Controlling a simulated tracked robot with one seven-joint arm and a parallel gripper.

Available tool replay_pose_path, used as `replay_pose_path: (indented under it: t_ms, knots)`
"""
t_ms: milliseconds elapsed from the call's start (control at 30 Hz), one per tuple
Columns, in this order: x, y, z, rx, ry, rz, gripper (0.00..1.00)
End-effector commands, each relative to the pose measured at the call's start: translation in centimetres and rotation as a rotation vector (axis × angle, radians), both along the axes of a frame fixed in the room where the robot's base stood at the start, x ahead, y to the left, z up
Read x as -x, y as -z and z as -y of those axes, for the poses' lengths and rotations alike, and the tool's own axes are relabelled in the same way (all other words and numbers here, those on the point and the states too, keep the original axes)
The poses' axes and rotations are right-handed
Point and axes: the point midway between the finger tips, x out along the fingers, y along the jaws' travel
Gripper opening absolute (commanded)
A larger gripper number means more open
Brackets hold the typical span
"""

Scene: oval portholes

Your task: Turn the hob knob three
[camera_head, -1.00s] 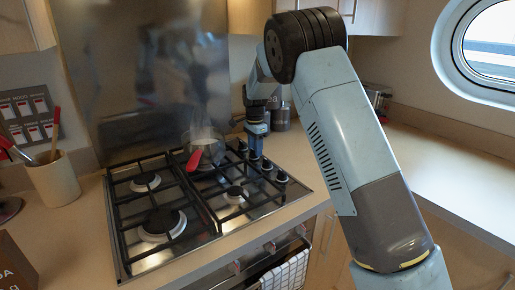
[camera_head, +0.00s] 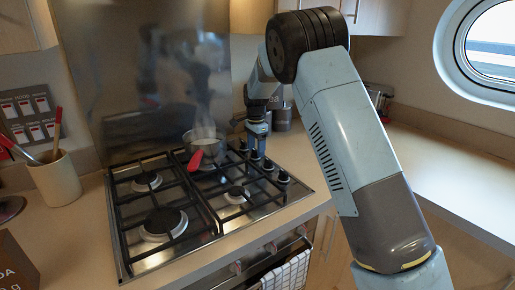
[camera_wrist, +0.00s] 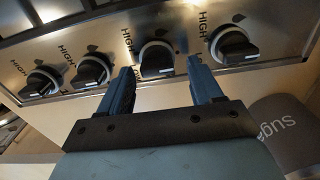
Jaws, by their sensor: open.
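A row of black hob knobs runs along the right edge of the steel hob. In the wrist view, my gripper (camera_wrist: 160,67) is open, with its two blue fingers on either side of the third knob from the left (camera_wrist: 157,58). Whether the fingers touch that knob I cannot tell. Its white mark shows at the lower edge. Other knobs show to the left (camera_wrist: 92,70), at the far left (camera_wrist: 40,82) and to the right (camera_wrist: 233,45). In the head view, my gripper (camera_head: 257,156) points down at the row, and the front knob (camera_head: 283,177) is clear of it.
A steaming pan (camera_head: 207,142) with a red handle stands on the back of the hob (camera_head: 130,255), close left of my gripper. A grey sugar canister (camera_wrist: 289,130) is near the gripper in the wrist view. The right counter (camera_head: 430,170) has free room.

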Motion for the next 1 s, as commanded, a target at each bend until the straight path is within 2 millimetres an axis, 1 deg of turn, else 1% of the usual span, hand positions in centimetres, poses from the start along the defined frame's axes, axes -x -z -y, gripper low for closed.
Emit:
replay_pose_path:
  t_ms: [167,500,700,833,1000]
  knots:
    - [-0.1,-2.1,0.0,-0.001,0.000,0.003,0.65]
    - [-0.2,-8.7,0.0,-0.002,-0.001,0.003,0.65]
    - [-0.2,-11.8,0.0,-0.002,0.000,0.003,0.65]
    - [-0.3,-12.9,0.0,-0.001,0.000,0.002,0.65]
    - [-0.2,-13.5,-0.1,-0.001,0.000,0.001,0.65]
